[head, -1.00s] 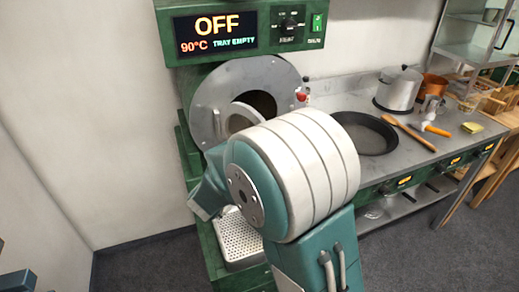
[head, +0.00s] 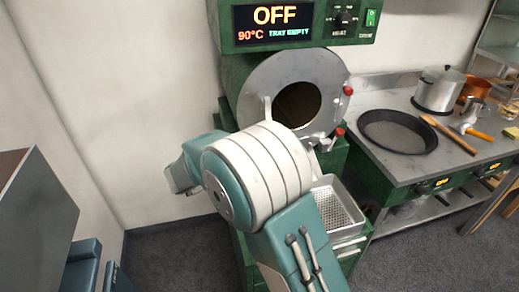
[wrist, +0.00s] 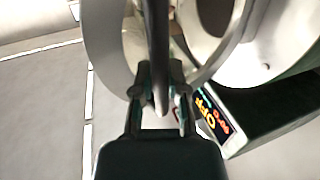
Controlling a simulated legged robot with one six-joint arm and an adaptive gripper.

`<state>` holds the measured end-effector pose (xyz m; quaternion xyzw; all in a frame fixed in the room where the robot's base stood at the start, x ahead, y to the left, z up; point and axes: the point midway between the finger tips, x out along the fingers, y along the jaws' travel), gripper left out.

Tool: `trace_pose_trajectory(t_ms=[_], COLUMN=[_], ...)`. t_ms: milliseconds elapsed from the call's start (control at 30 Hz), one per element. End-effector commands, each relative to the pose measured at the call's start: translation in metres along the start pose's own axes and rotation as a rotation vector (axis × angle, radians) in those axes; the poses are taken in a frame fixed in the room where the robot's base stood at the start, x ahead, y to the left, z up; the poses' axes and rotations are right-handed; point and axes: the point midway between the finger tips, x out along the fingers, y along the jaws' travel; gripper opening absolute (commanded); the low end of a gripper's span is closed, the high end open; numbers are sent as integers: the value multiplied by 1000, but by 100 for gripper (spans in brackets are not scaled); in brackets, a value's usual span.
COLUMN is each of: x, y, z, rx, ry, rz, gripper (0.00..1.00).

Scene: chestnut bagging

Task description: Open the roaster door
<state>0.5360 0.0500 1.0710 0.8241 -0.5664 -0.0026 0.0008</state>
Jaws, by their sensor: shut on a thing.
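The green roaster (head: 232,75) has a round grey steel front (head: 255,90) with a dark open hole (head: 298,106). A pale edge of the roaster door (head: 267,107) sticks out from this front at the hole's left; my arm hides the rest. In the wrist view the door (wrist: 100,35) is a curved grey disc standing away from the drum front (wrist: 270,45). My gripper (wrist: 161,78) is shut on the dark bar of the door handle (wrist: 158,40), one finger on each side. In the head view my arm hides the gripper.
The display (head: 273,22) reads OFF, 90°C, TRAY EMPTY. A perforated tray (head: 338,207) sits below the drum. Two red knobs, one at the front's right edge (head: 347,90), are near it. A counter (head: 365,150) with a black pan (head: 397,131) stands right.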

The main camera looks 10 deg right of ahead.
Motion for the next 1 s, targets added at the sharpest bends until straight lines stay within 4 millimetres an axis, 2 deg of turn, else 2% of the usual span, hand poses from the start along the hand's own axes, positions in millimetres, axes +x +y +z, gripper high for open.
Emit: trace_pose_trajectory(t_ms=[167, 567, 600, 667, 1000], x=[-6, -5, -5, -5, -7], y=[-7, -6, -6, -6, -7], z=[-2, -2, -2, -2, -1], rx=[3, 4, 4, 4, 3], ry=[4, 3, 3, 3, 4], rz=[-6, -4, -4, -4, -4], gripper=[0, 0, 27, 54, 54])
